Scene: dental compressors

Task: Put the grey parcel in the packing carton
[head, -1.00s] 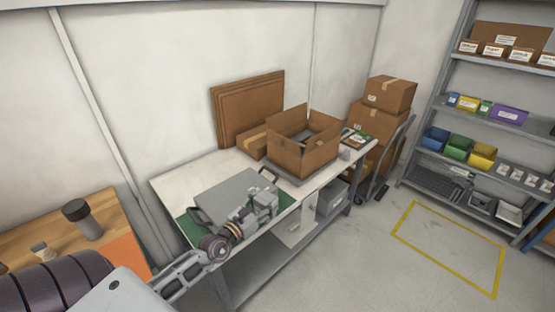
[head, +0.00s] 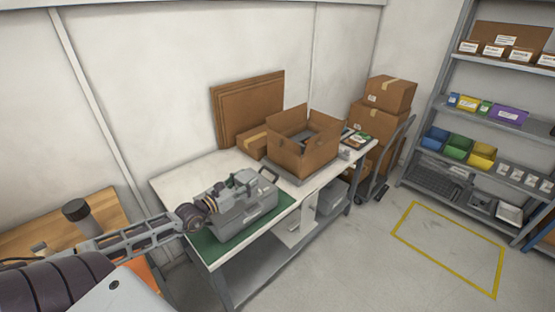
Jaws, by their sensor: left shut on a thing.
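The grey parcel (head: 250,212) is a box-like grey thing over the green mat (head: 212,250) at the near end of the white table. My left gripper (head: 240,185) reaches it from the left, over its top, and is shut on it. The fingertips blend with the parcel, and I cannot tell whether the parcel touches the mat. The packing carton (head: 292,162) is brown, with its top open, and stands on a grey plate farther along the table. My right gripper is not in view.
A small dark-framed thing (head: 269,175) lies between parcel and carton. White tabletop (head: 185,181) is bare at the back left. A wooden bench (head: 105,203) is at the left.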

